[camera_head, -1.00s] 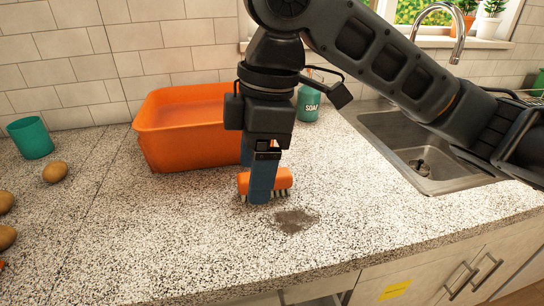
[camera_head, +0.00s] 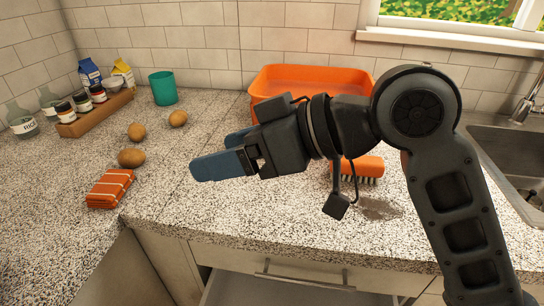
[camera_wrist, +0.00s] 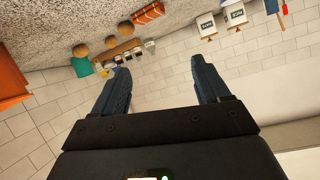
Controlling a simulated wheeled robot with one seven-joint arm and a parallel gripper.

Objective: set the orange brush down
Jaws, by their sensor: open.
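The orange brush (camera_head: 360,168) lies on the speckled counter (camera_head: 270,215), bristles down, in front of the orange tub (camera_head: 310,75) and beside a dark stain (camera_head: 380,209). My wrist and its cable partly cover the brush's left side. My gripper (camera_head: 210,154) is to the left of the brush, apart from it and raised over the counter, with its blue fingers pointing left. In the wrist view the two fingers (camera_wrist: 160,68) stand apart with nothing between them. The brush is not visible in the wrist view.
A teal cup (camera_head: 163,88), several potatoes (camera_head: 131,157), a folded orange cloth (camera_head: 110,188) and a wooden rack of jars (camera_head: 97,112) are on the left. The sink (camera_head: 510,160) is at the right. The counter front below my gripper is clear.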

